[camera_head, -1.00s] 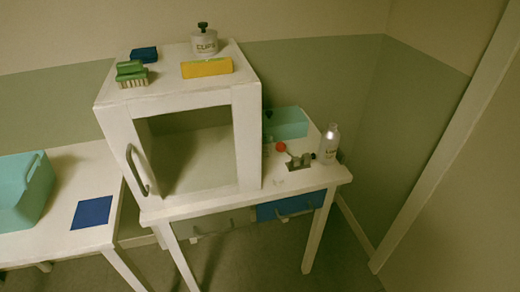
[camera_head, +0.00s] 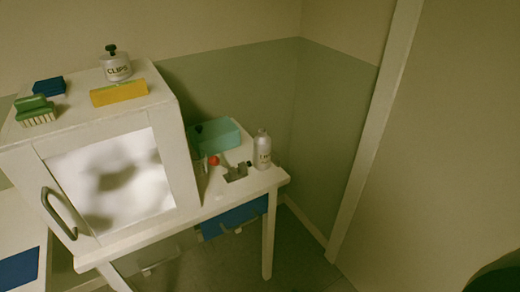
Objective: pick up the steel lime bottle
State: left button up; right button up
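A pale steel-grey bottle (camera_head: 262,150) stands upright near the right end of the white table (camera_head: 240,199), to the right of the cabinet. It has a label with small dark text that is too small to read, so I cannot tell whether it says lime. Neither of my grippers shows in this view, and nothing is touching the bottle.
A white cabinet (camera_head: 184,164) with a handled front stands left of the bottle. On it are a "CLIPS" jar (camera_head: 116,67), a yellow block (camera_head: 119,92), a green brush (camera_head: 35,108) and a blue block (camera_head: 49,86). A teal bin (camera_head: 220,135), red ball (camera_head: 213,160) and grey holder (camera_head: 236,173) sit near the bottle.

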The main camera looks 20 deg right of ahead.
aim_at(262, 142)
jog(key=i+l+u, duration=0.3)
jog(key=l+u, duration=0.35)
jog(key=i+l+u, duration=0.1)
jog(key=l+u, duration=0.2)
jog(key=l, duration=0.15)
